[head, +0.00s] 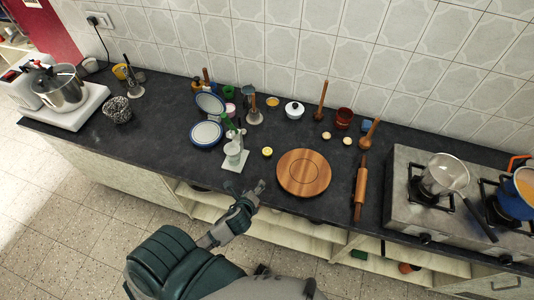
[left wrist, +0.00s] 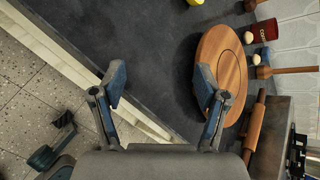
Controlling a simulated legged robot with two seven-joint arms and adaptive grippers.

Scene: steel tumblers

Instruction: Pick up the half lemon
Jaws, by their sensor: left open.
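The half lemon (head: 267,152) is a small yellow piece on the dark counter, between the lemon press and the round wooden board. In the left wrist view a yellow piece (left wrist: 195,2), which looks like the same lemon, is cut off by the top edge. My left gripper (head: 252,188) is at the counter's front edge, nearer to me than the lemon and apart from it. Its two fingers are spread with nothing between them in the left wrist view (left wrist: 160,82). My right gripper does not show clearly in either view.
The press (head: 233,152) stands left of the lemon, and the round board (head: 303,173) lies to its right. Two small pale round things (head: 326,135) (head: 347,141) are farther right. A rolling pin (head: 360,188) and stove (head: 440,205) lie beyond. Counter in front of the lemon is clear.

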